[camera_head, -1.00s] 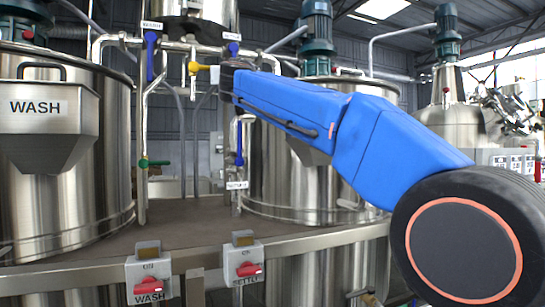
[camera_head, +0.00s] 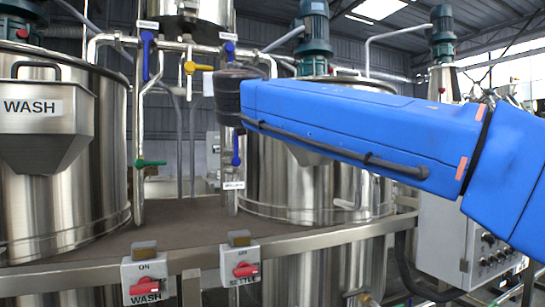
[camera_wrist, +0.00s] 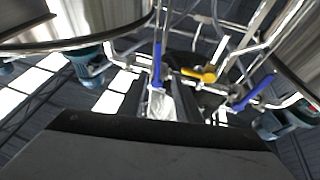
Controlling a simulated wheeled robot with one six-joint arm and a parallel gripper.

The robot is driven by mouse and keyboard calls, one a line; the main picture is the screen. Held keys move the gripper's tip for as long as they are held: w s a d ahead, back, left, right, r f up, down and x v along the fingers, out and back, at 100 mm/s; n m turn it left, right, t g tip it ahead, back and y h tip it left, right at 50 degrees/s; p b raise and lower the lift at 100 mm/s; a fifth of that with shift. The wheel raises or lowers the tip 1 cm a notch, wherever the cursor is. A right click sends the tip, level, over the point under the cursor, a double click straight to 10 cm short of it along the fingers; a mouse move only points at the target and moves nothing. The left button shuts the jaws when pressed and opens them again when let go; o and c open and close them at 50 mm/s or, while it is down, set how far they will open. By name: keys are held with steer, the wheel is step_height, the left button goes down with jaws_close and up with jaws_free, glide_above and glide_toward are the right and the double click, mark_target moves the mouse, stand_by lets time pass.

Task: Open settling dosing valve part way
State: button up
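Two blue valve handles stand on the pipes by the settling tank (camera_head: 290,195): an upper one (camera_head: 230,48) near the top pipe and a lower one (camera_head: 236,148) above a small white label (camera_head: 233,185) too small to read surely. I cannot tell which is the dosing valve. My gripper's dark wrist end (camera_head: 230,95) covers the pipe between these handles in the head view. In the wrist view, a dark slab of my gripper (camera_wrist: 160,140) fills the bottom and blue handles (camera_wrist: 255,92) lie beyond it. Its fingertips are hidden, and no contact with a handle is visible.
A yellow handle (camera_head: 197,67), another blue handle (camera_head: 147,55) and a green handle (camera_head: 150,163) sit on pipes at the left. The wash tank (camera_head: 110,150) stands far left. Switch boxes marked WASH (camera_head: 145,280) and SETTLE (camera_head: 240,262) are on the front rail. The deck between the tanks looks clear.

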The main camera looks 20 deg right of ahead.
steer(key=d+f+g, duration=0.2)
steer(key=d+f, duration=0.1)
steer(key=f, duration=0.3)
steer(key=s+d+f+g+h, duration=0.1)
steer(key=d+f+g, duration=0.1)
steer(key=d+f, duration=0.2)
steer(key=s+d+f+g+h, duration=0.1)
steer(key=d+f+g, duration=0.1)
steer(key=f, duration=0.8)
steer(key=shift+d+f+m, duration=0.15)
steer(key=shift+d+m, duration=0.15)
steer(key=shift+d, duration=0.5)
steer(key=shift+s, duration=0.1)
steer(key=shift+c, duration=0.4)
